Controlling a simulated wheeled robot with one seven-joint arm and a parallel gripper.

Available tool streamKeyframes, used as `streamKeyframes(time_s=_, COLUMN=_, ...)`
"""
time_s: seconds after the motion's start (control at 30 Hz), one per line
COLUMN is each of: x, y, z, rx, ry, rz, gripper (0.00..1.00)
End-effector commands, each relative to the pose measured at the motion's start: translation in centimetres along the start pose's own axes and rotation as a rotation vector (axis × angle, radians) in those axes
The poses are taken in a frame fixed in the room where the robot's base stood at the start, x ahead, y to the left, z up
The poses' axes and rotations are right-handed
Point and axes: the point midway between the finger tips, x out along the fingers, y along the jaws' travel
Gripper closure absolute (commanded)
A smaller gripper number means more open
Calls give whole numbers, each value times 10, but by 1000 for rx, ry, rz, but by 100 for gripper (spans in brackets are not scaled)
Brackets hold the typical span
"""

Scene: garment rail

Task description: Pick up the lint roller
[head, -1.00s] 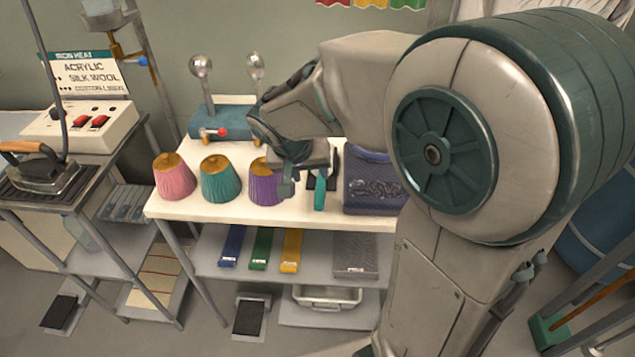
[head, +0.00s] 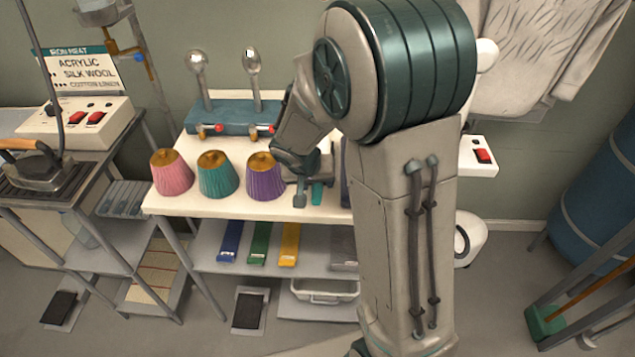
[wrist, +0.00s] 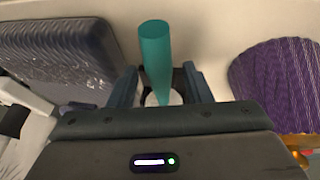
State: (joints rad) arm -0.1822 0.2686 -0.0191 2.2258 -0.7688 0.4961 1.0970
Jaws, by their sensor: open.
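The lint roller's teal handle (wrist: 155,50) points away from me in the wrist view, with a pale part (wrist: 160,98) at its near end. My gripper (wrist: 160,85) is open, with one finger on each side of the roller. I cannot tell whether either finger touches it. In the head view my gripper (head: 308,186) is low over the white tabletop (head: 215,207), and only a bit of the teal handle (head: 317,194) shows beside it. The rest of the roller is hidden by my gripper and arm.
A purple pleated shade (head: 264,178) stands close on one side of my gripper, with teal (head: 217,176) and pink (head: 171,174) ones further left. A dark ribbed block (wrist: 60,55) lies close on the other side.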

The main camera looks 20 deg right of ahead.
Motion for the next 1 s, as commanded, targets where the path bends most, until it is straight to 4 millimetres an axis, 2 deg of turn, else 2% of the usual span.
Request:
streamKeyframes(time_s=0.2, x=1, y=0, z=0, rx=0, ry=0, rz=0, gripper=55)
streamKeyframes(time_s=0.37, x=0, y=0, z=0, rx=0, ry=0, rz=0, gripper=100)
streamKeyframes(time_s=0.77, x=-3, y=0, z=-2, rx=0, ry=2, rz=0, gripper=100)
streamKeyframes(time_s=0.87, x=-9, y=2, z=-4, rx=1, ry=2, rz=1, gripper=100)
streamKeyframes(time_s=1.0, x=-26, y=5, z=-12, rx=3, ry=5, rz=-1, gripper=100)
